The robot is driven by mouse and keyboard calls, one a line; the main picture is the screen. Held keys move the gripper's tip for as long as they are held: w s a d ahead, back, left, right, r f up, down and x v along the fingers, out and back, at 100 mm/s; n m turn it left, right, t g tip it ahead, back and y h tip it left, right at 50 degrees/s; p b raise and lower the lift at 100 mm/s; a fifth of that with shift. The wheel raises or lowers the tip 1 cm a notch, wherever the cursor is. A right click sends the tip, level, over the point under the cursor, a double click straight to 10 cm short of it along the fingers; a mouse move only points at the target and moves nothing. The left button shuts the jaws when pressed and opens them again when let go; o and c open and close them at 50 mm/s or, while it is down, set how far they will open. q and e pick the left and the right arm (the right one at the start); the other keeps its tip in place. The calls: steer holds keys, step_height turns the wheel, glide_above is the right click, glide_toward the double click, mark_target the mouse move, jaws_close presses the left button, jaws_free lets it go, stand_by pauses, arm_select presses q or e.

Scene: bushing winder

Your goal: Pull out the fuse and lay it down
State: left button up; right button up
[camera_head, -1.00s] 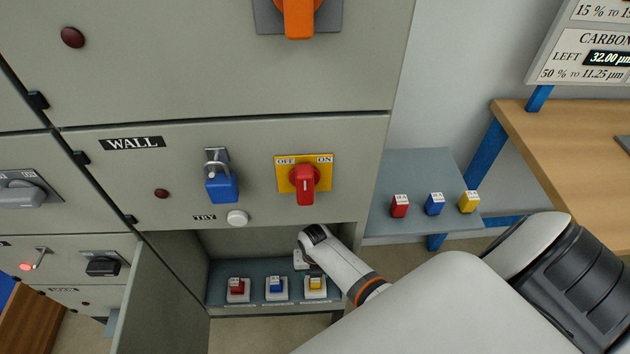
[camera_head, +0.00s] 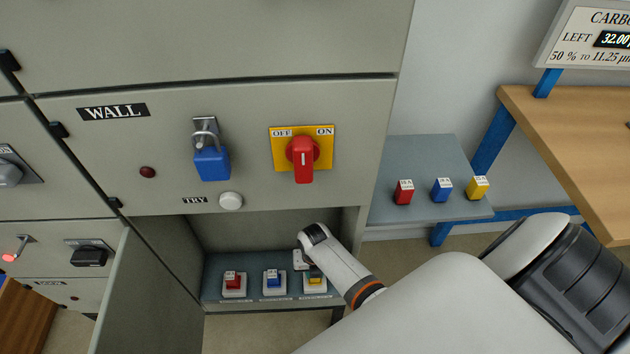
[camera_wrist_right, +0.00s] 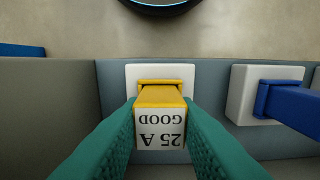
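The yellow fuse (camera_head: 314,279) sits in the right-hand white holder (camera_head: 309,291) on the shelf of the open cabinet bay. In the right wrist view the fuse (camera_wrist_right: 160,122) carries the label "25 A GOOD", upside down, and its far end meets the white holder (camera_wrist_right: 160,72). The green fingers of my right gripper (camera_wrist_right: 160,108) lie against both sides of it, with no gap that I can see. In the head view my right gripper (camera_head: 312,262) partly hides the fuse. My left gripper is not in view.
Red (camera_head: 233,281) and blue (camera_head: 273,279) fuses sit in holders to the left. A grey side shelf (camera_head: 420,170) bears red (camera_head: 403,192), blue (camera_head: 441,190) and yellow (camera_head: 477,188) fuses, with bare room around them. The red switch (camera_head: 303,160) and blue padlock (camera_head: 212,163) are above.

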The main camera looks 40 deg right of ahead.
jaws_close()
steer(key=shift+r, duration=0.15)
stand_by(0.4)
steer(key=shift+r+p, duration=1.9)
steer(key=shift+p, duration=0.5)
